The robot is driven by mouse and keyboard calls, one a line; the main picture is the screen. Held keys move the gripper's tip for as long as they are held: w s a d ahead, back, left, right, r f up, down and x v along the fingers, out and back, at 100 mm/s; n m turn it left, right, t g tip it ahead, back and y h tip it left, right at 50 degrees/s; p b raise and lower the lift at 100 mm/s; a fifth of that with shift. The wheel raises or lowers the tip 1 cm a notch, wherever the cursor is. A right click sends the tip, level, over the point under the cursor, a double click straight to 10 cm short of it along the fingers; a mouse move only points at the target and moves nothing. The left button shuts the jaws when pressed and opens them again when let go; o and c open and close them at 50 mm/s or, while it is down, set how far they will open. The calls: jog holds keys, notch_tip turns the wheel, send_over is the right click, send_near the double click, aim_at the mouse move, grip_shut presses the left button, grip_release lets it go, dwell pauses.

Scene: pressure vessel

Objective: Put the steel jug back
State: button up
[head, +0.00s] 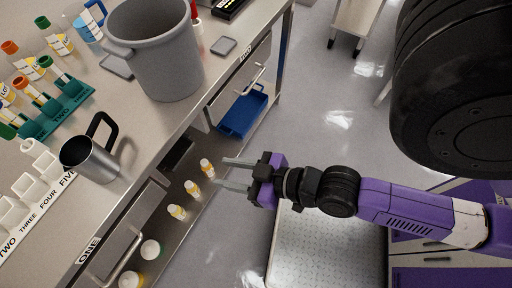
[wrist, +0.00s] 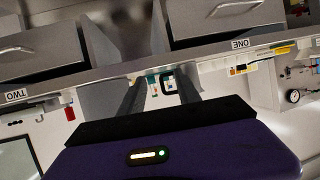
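The steel jug (head: 88,160) stands upright on the steel counter (head: 142,118) at the left, its black handle (head: 101,127) on its far side. My gripper (head: 222,173) is open and empty, out in front of the counter, to the right of the jug and well apart from it. The wrist view is upside down. There the black jug handle (wrist: 168,84) shows small and distant between the two spread fingers of my gripper (wrist: 160,88); most of the jug's body is hard to make out.
A large grey bin (head: 160,60) stands on the counter behind the jug. A green tube rack (head: 62,105) and a white numbered holder (head: 38,185) flank the jug. Drawers below, a blue tray (head: 243,112) and several small bottles (head: 192,188) sit under the counter edge.

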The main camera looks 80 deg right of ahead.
jog(key=s+a+r+n+t+y, duration=0.1)
jog(key=s+a+r, duration=0.2)
jog(key=s+r, duration=0.3)
jog(key=shift+s+r+n, duration=0.3)
jog(key=shift+s+r, duration=0.1)
jog(key=shift+s, duration=0.05)
dwell(0.8)
